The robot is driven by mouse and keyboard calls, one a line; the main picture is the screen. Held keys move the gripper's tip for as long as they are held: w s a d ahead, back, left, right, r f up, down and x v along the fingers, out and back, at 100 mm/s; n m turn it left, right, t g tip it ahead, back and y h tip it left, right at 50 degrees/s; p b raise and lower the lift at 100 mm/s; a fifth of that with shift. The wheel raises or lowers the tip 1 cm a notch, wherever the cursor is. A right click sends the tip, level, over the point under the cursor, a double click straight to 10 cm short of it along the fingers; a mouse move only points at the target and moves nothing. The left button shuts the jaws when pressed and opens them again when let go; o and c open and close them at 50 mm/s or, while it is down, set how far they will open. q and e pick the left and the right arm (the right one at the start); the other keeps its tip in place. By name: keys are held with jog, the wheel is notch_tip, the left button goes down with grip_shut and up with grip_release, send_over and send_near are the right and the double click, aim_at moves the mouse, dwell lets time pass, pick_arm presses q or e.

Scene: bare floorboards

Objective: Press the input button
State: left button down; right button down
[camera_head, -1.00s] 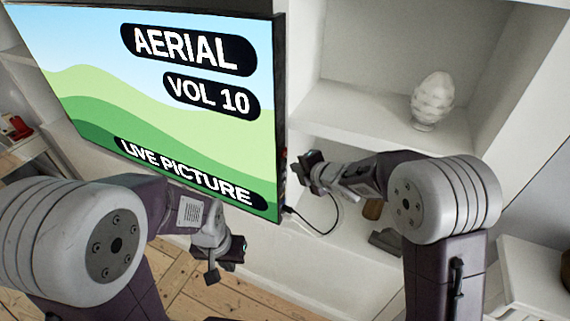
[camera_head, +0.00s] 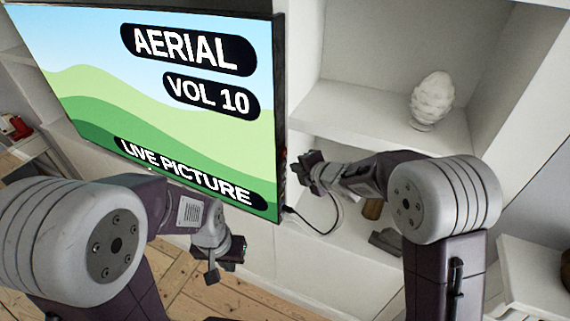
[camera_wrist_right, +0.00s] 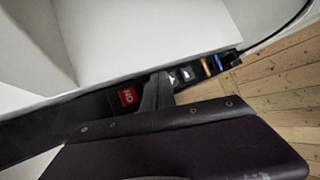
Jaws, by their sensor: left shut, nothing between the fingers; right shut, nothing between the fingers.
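The TV (camera_head: 190,95) stands at the left in the head view and shows "AERIAL", "VOL 10" and "LIVE PICTURE". Its dark side edge shows in the right wrist view, with a red button (camera_wrist_right: 127,96) and small dark buttons with white marks (camera_wrist_right: 186,75). I cannot tell which one is the input button. My right gripper (camera_head: 303,168) is shut and empty, close beside the TV's right edge. In the right wrist view its fingers (camera_wrist_right: 158,88) lie over the panel between the red button and the white-marked ones. Contact is unclear. My left gripper (camera_head: 226,258) is shut and empty below the TV.
Orange (camera_wrist_right: 206,67) and blue (camera_wrist_right: 218,62) ports sit further along the panel. A black cable (camera_head: 318,229) hangs from the TV's lower right. White shelves hold a white pinecone-shaped ornament (camera_head: 432,101). Wooden floor (camera_head: 190,297) shows below.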

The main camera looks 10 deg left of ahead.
jog(key=shift+a, duration=0.15)
jog(key=shift+w+a, duration=0.15)
jog(key=shift+a, duration=0.15)
jog(key=shift+w+a, duration=0.15)
jog(key=shift+a, duration=0.2)
dwell(0.6)
dwell(0.4)
jog(key=shift+s+d, duration=0.3)
jog(key=shift+d, duration=0.5)
jog(key=d, duration=0.1)
jog(key=s+d, duration=0.1)
jog(key=d, duration=0.2)
jog(key=shift+s+d, duration=0.35)
dwell(1.7)
